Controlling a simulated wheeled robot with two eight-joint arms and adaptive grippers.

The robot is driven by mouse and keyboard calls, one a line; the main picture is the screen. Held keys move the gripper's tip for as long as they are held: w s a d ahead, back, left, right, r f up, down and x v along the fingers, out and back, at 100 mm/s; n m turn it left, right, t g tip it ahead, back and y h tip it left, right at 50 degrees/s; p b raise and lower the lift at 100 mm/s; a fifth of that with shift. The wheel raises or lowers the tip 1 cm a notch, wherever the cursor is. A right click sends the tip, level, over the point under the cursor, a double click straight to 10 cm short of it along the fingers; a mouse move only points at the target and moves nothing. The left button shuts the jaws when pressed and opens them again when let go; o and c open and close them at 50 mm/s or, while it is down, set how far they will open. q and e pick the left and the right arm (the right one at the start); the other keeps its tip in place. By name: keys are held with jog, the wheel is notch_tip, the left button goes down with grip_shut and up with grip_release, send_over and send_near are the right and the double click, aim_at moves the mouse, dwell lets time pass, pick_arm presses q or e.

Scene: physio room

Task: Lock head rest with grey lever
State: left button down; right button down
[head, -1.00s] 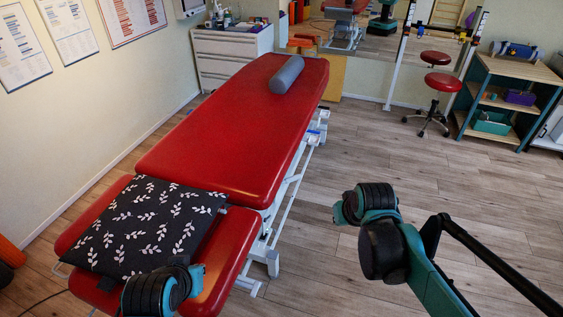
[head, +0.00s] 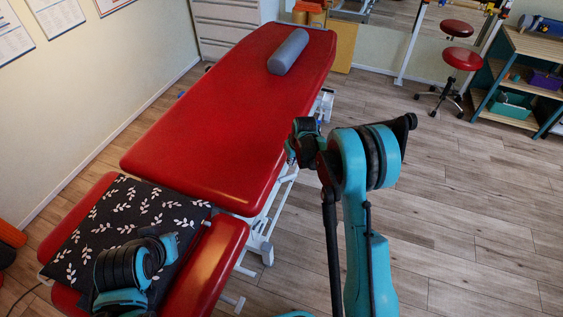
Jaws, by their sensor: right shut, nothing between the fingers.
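The head rest (head: 222,262) is the short red padded section at the near left end of the treatment table. It is separated by a gap from the long red main section (head: 215,130). A black pillow with white leaves (head: 125,215) lies on it. Pale rods (head: 234,302) stick out below its right side; I cannot tell whether one is the grey lever. My right gripper (head: 291,157) is shut and empty by the main section's right edge, its fingertips mostly hidden. My left arm's wrist is over the pillow; its gripper fingers are not visible.
A grey roll (head: 289,52) lies at the far end of the table. The white table frame (head: 262,240) stands below. The wooden floor (head: 470,215) to the right is open. A red stool (head: 458,60) and a shelf (head: 510,75) stand at the back right.

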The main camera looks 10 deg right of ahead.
aim_at(281, 180)
jog(key=shift+w+a+f, duration=0.1)
jog(key=shift+w+f, duration=0.2)
jog(key=b+x, duration=0.3)
jog(key=x, duration=0.6)
jog(key=shift+f, duration=0.45)
